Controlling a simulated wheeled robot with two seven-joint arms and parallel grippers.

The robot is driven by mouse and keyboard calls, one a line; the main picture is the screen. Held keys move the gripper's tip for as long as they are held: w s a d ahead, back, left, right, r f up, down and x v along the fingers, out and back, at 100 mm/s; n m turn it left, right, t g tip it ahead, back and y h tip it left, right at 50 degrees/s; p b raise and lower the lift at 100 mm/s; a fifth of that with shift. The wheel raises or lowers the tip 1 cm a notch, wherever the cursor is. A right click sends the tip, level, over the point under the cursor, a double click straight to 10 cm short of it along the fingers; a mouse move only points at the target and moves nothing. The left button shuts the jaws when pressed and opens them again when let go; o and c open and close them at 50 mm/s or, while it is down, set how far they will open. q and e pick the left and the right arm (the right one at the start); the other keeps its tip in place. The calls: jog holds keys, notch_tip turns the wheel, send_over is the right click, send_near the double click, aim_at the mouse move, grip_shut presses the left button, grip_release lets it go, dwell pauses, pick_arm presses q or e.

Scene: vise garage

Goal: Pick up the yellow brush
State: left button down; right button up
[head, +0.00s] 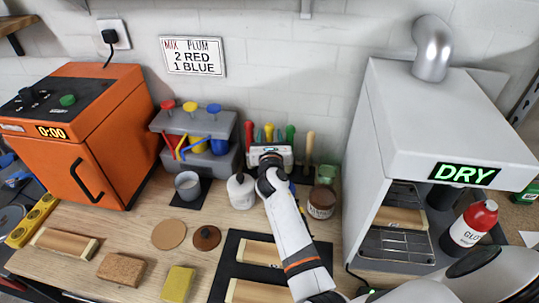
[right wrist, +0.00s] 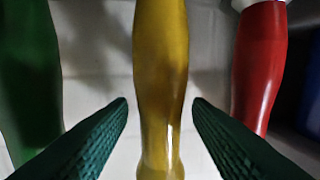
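The yellow brush (right wrist: 161,60) shows in the right wrist view as a glossy yellow handle standing upright in the middle. My right gripper (right wrist: 160,104) is open, with its dark green ridged fingers on either side of the handle and a visible gap on each side. A green handle (right wrist: 28,75) stands to the left and a red handle (right wrist: 261,65) to the right. In the head view my right gripper (head: 270,158) is at the row of coloured handles by the back wall and hides most of the yellow brush. My left gripper is not in view.
A grey rack (head: 190,126) with coloured knobs, a white bottle (head: 241,191) and a brown jar (head: 322,201) stand close to the right arm. An orange oven (head: 90,130) is at left, a white dryer (head: 445,125) at right.

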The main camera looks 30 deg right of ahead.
grip_shut()
